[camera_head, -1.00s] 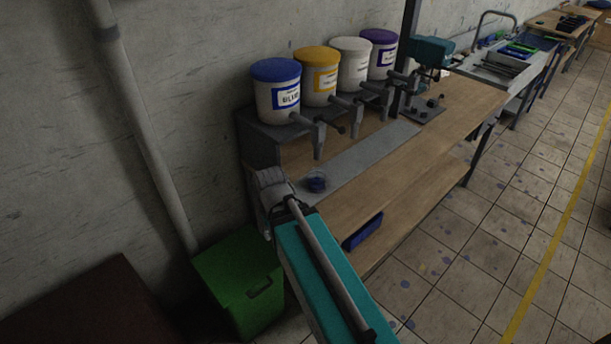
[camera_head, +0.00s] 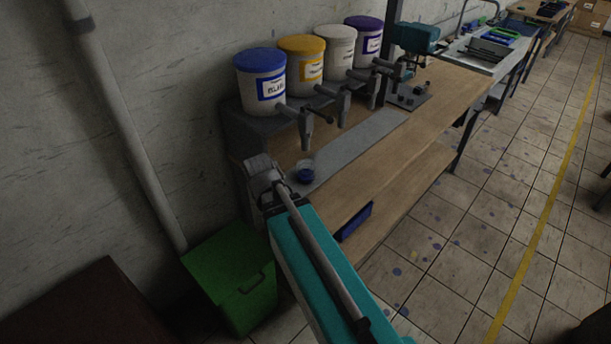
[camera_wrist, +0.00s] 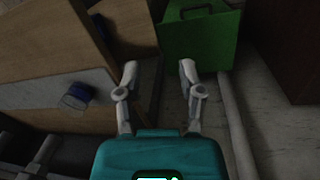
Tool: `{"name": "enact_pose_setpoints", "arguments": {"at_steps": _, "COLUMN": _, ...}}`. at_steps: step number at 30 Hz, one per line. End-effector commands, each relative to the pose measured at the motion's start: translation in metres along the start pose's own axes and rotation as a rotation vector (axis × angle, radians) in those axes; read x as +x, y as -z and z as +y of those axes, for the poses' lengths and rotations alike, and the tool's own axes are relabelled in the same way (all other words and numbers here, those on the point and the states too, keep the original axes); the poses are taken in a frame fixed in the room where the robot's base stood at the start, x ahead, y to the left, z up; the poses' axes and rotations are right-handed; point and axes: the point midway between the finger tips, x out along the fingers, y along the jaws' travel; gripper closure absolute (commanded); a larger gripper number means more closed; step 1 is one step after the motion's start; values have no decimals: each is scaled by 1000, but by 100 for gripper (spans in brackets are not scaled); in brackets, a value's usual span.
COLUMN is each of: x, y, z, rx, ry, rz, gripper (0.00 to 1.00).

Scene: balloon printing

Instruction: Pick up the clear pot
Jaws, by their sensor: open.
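The clear pot (camera_head: 305,172) stands on the grey strip of the workbench, below the tap of the blue-lidded bucket. It holds something dark blue. In the wrist view the clear pot (camera_wrist: 75,97) is at the left, outside the fingers and apart from them. My gripper (camera_wrist: 158,68) is open with nothing between its fingers. In the head view my teal arm comes up from the bottom. Its end is just left of the pot, at the bench's near left end, and the fingertips are hard to make out there.
Buckets with blue (camera_head: 261,82), yellow (camera_head: 302,65), white and purple lids stand on a rack with taps over the bench (camera_head: 400,150). A green bin (camera_head: 232,279) is on the floor by the bench end. A blue tray (camera_head: 355,221) is on the lower shelf. A pipe runs down the wall.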

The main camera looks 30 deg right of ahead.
Motion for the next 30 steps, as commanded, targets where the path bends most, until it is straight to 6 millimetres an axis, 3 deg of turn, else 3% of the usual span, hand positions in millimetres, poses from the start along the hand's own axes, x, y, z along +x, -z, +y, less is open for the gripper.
{"name": "enact_pose_setpoints", "arguments": {"at_steps": 6, "x": 30, "y": 43, "z": 30, "rx": -297, "ry": -199, "rz": -20, "gripper": 50}}
{"name": "enact_pose_setpoints", "arguments": {"at_steps": 13, "x": 48, "y": 94, "z": 65, "rx": -688, "ry": -451, "rz": -126, "gripper": 50}}
{"name": "enact_pose_setpoints", "arguments": {"at_steps": 24, "x": 51, "y": 176, "z": 104, "rx": -1268, "ry": -794, "rz": -486, "gripper": 50}}
{"name": "enact_pose_setpoints", "arguments": {"at_steps": 30, "x": 44, "y": 205, "z": 112, "rx": -1458, "ry": -889, "rz": -681, "gripper": 50}}
